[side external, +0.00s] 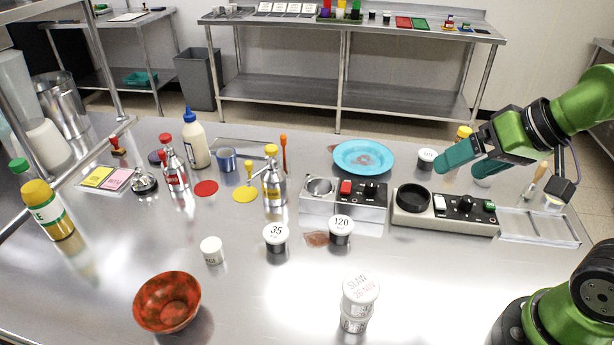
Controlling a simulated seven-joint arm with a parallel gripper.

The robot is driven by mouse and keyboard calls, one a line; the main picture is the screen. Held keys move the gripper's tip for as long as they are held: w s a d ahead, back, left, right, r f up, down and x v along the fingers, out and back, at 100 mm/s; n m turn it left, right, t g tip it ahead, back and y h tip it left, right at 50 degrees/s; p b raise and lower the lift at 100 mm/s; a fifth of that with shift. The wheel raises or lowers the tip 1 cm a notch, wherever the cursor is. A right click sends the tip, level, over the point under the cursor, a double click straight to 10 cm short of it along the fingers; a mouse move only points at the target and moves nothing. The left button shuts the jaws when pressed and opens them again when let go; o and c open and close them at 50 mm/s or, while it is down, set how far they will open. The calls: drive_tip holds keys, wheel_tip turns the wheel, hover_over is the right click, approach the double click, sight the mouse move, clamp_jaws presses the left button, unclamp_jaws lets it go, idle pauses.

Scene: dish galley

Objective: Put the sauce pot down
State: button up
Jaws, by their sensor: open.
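My gripper (461,170) is open at the right, above the back part of the steel counter, with its teal fingers pointing down and left. A small white rounded thing (482,182) shows just under the nearer finger, partly hidden by it; I cannot tell whether they touch. A dark lidded pot with a white top (427,155) stands just left of the fingers. Similar lidded pots marked 35 (276,233) and 120 (341,226) stand at mid-counter. Which one is the sauce pot cannot be told. Nothing is clearly held between the fingers.
Two control boxes (345,205) (446,222) stand below the gripper, with a metal tray (540,228) to the right. A blue plate (364,158) lies to the left. Stacked slaw tubs (359,292) and a red bowl (167,302) stand in front. The counter between them is clear.

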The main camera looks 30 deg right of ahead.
drive_tip(key=n+g+h, duration=0.2)
drive_tip(key=n+g, duration=0.4)
drive_tip(key=g, duration=0.1)
hover_over(341, 224)
wheel_tip(341, 224, down, 7)
wheel_tip(341, 224, down, 17)
drive_tip(key=shift+r, duration=0.15)
drive_tip(key=c, duration=1.2)
drive_tip(key=shift+r, duration=0.15)
